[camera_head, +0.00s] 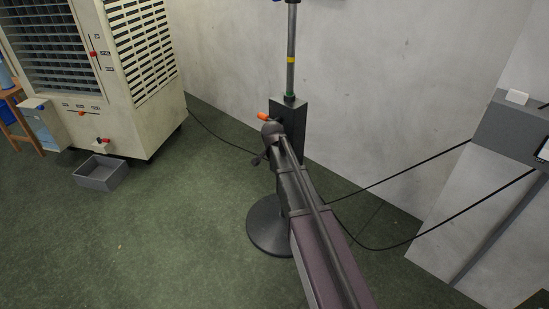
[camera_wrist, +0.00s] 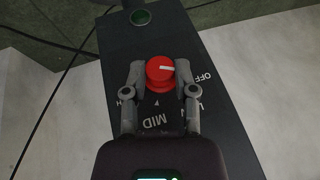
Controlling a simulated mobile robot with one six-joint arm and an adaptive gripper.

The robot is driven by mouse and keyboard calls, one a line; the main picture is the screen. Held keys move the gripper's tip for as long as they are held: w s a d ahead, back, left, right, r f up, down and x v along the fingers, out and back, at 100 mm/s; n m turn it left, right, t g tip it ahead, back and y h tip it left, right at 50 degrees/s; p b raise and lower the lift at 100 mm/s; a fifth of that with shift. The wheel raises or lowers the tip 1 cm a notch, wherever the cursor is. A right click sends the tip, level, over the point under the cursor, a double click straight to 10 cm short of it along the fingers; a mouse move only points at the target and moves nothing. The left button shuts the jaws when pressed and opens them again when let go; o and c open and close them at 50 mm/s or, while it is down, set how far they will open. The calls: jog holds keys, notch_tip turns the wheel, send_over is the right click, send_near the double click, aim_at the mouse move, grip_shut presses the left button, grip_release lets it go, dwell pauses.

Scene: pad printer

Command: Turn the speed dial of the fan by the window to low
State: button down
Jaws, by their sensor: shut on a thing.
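The fan's stand shows in the head view as an upright pole (camera_head: 291,30) above a black control box (camera_head: 293,116) and a round black base (camera_head: 262,238). In the wrist view the red speed dial (camera_wrist: 160,72) sits on the dark box face (camera_wrist: 108,42). Its white mark points right, toward the OFF side. MID is printed below the dial; the labels at lower right and left are partly hidden by my fingers. My gripper (camera_wrist: 160,82) has one finger on each side of the dial and is shut on it. In the head view my arm covers the box's lower part.
A beige louvred cooler (camera_head: 140,50) stands at left, with a grey bin (camera_head: 100,173) on the green floor before it. Black cables (camera_head: 400,172) run from the stand toward a grey wall box (camera_head: 510,128) at right. A green round piece (camera_wrist: 140,17) lies beyond the dial.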

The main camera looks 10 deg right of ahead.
jog(key=shift+s+d+f+m+t+y+b, duration=0.2)
jog(key=shift+t+y+b, duration=0.4)
jog(key=shift+t+b, duration=0.45)
jog(key=shift+s+d+f+m+t+y+b, duration=0.15)
jog(key=shift+m+t+y+b, duration=0.35)
jog(key=shift+t+b, duration=0.55)
jog(key=shift+d+f+m+t+y+b, duration=0.1)
jog(key=shift+d+t+y+b, duration=0.05)
jog(key=shift+t+y+b, duration=0.7)
jog(key=shift+r+b, duration=0.15)
jog(key=shift+b, duration=0.15)
jog(key=c, duration=0.5)
grip_release()
jog(key=shift+o, duration=0.5)
jog(key=shift+w+a, duration=0.1)
